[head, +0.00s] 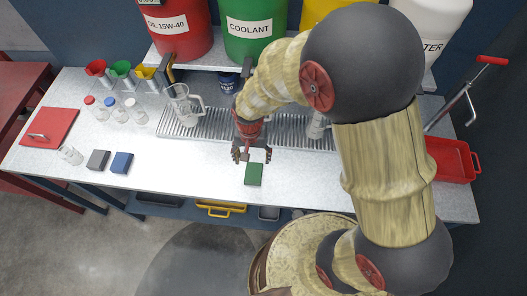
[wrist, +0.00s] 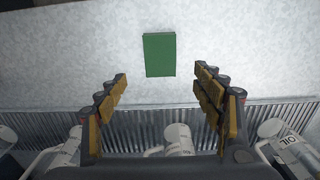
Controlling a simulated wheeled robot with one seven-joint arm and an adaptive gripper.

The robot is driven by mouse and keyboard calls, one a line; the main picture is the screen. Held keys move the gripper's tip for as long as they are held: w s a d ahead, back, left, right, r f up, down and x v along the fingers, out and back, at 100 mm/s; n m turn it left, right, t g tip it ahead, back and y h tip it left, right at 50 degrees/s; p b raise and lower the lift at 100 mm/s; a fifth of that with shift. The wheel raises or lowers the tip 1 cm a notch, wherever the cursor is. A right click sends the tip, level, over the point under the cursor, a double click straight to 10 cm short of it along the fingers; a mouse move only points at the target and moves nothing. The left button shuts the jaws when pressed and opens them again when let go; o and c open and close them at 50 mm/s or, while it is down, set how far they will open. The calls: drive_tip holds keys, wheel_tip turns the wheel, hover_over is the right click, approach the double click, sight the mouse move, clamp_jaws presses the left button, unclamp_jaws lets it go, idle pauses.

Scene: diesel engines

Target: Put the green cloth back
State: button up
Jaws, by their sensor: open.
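The green cloth (head: 254,174) is a small folded block lying flat on the light worktop (head: 200,165), near its front edge. In the wrist view the green cloth (wrist: 159,54) lies beyond the fingertips, roughly centred between them. My gripper (head: 251,155) is over the worktop just behind the cloth, and in the wrist view its fingers (wrist: 160,78) are spread with nothing between them. The cloth does not touch the fingers in the wrist view. A grey cloth (head: 98,159) and a blue cloth (head: 122,162) lie side by side to the left.
A slatted drain grate (head: 205,124) runs behind my gripper, with a clear jug (head: 182,104) on it. Small bottles (head: 112,110), coloured funnels (head: 121,70) and a red board (head: 48,126) stand at the left. A red tray (head: 450,161) sits at the right. The worktop between blue and green cloths is clear.

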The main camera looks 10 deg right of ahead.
drive_tip(key=s+d+r+n+t, duration=0.1)
drive_tip(key=s+d+r+t, duration=0.3)
drive_tip(key=r, duration=0.9)
drive_tip(key=s+d+r+n, duration=0.15)
drive_tip(key=d+r, duration=0.35)
drive_tip(key=r, duration=0.7)
drive_tip(key=s+d+r+n+t, duration=0.1)
drive_tip(key=s+d+r, duration=0.2)
drive_tip(key=s+r, duration=0.2)
drive_tip(key=shift+s+r+t, duration=0.3)
drive_tip(key=shift+s, duration=0.55)
drive_tip(key=shift+f+n, duration=0.15)
drive_tip(key=shift+n, duration=0.1)
wheel_tip(320, 180, down, 10)
drive_tip(key=b, duration=0.9)
drive_tip(key=shift+r+b, duration=0.25)
drive_tip(key=shift+b, duration=0.1)
